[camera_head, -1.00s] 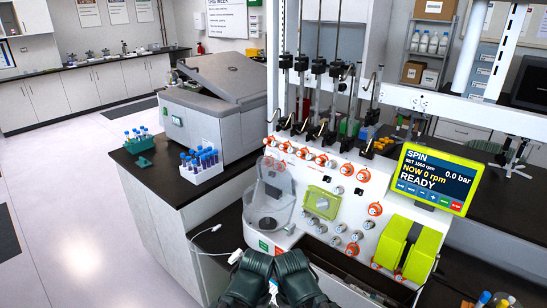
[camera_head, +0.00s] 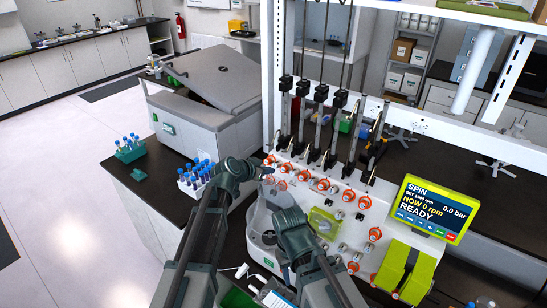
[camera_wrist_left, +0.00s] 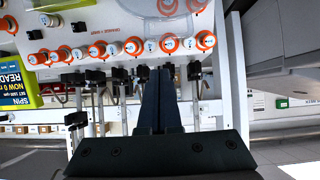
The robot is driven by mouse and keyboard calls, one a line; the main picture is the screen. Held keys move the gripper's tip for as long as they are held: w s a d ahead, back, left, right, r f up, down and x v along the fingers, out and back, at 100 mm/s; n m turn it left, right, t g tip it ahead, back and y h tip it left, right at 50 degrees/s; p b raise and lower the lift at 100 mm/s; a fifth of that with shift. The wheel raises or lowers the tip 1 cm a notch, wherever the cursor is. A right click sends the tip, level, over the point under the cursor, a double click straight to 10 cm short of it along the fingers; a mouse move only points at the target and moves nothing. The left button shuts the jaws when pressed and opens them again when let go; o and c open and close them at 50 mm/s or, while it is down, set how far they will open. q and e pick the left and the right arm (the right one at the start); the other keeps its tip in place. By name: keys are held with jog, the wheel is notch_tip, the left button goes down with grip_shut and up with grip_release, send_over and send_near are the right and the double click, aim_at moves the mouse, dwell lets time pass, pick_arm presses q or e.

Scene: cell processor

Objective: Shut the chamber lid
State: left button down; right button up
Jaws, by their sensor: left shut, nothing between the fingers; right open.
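The chamber (camera_head: 260,238) is a pale grey, round-walled housing at the left end of the white panel in the head view. Its clear lid stood raised at the back a second ago. Now my left gripper (camera_head: 268,170) covers that area, so the lid's present angle is hard to tell. My left gripper is shut and empty, its tip by the chamber's upper back.
Orange-ringed valves (camera_head: 323,184) and upright black-clamped rods cover the white panel (camera_head: 385,200). A screen (camera_head: 431,208) reading SPIN, 0 rpm, READY stands at the right. A grey centrifuge (camera_head: 205,95) and a white tube rack (camera_head: 195,183) are left of the chamber.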

aim_at(275, 177)
pick_arm(q)
jog(key=shift+w+a+r, duration=0.15)
jog(key=shift+w+r, duration=0.3)
jog(key=shift+w, duration=0.05)
jog(key=w+d+f+b, duration=0.1)
jog(key=f+b, duration=0.1)
jog(key=w+d+f+b, duration=0.1)
jog(key=f+b, duration=0.1)
jog(key=w+d+f+b, duration=0.1)
jog(key=w+f+b, duration=0.1)
jog(key=shift+w+d+f+b, duration=0.1)
jog(key=shift+f+b, duration=0.15)
jog(key=shift+b, duration=0.05)
jog(key=shift+s+a, duration=0.2)
jog(key=shift+s, duration=0.05)
